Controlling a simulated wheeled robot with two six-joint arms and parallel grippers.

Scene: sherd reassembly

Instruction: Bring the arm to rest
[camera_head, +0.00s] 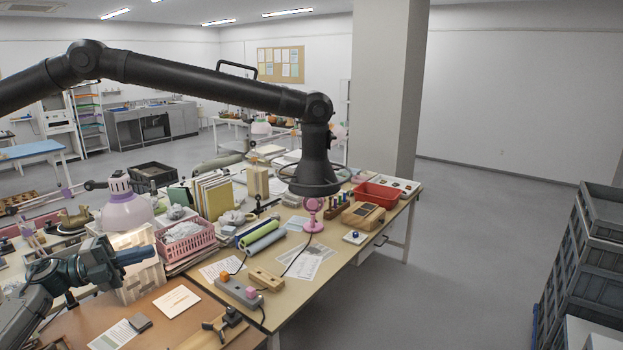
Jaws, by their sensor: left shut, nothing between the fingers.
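My left arm comes in at the lower left edge. Its dark gripper (148,254) points right, its closed fingers at the front of a pale, slotted box-like holder (140,284). The fingers are shut with nothing seen between them. From this one view I cannot tell whether the gripper touches the holder or hangs in front of it. My right arm and gripper are out of view. No sherd shows clearly.
A black jointed extraction arm (200,76) with a hood crosses above the table (330,262). A pink basket (185,241), a pink lamp (126,212), folders (213,196) and a red tray (376,196) crowd the table. Grey crates (590,255) stand right. The floor between is clear.

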